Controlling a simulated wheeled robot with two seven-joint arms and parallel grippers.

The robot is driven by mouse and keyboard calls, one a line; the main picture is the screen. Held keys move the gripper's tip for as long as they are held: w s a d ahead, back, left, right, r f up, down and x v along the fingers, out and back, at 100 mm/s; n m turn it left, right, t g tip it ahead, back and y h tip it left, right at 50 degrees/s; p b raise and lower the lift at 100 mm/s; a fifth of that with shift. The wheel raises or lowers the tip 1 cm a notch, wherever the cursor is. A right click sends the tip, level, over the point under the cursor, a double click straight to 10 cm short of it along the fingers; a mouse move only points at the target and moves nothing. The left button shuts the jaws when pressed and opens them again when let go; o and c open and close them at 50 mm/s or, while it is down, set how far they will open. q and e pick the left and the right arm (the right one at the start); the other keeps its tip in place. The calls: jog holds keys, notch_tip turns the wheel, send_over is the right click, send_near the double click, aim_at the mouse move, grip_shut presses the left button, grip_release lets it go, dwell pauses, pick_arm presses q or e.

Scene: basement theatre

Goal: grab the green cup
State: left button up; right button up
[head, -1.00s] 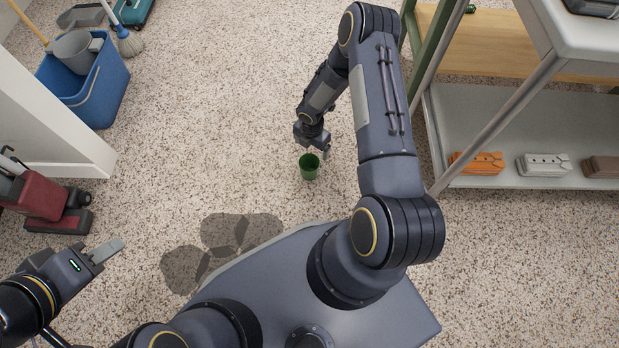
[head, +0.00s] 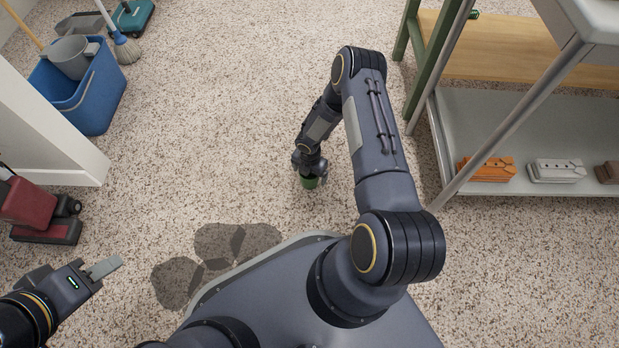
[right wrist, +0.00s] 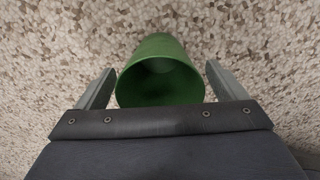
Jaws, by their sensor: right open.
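The green cup (head: 309,183) stands on the speckled floor in the head view, partly hidden under my right gripper (head: 312,172). In the right wrist view the green cup (right wrist: 160,72) shows its open mouth. It sits between the two fingers of my open right gripper (right wrist: 158,88), with a small gap on each side. My left gripper (head: 104,268) is at the lower left of the head view, far from the cup. Its fingers are seen edge-on, so I cannot tell if they are apart.
A metal shelf (head: 530,118) with an orange case (head: 487,169) and a white case (head: 556,171) stands at the right. A blue bucket (head: 85,100) and a red machine (head: 35,205) are at the left. The floor around the cup is clear.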

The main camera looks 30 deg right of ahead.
jog(key=c, duration=1.1)
jog(key=shift+o, duration=0.2)
jog(key=shift+r, duration=0.15)
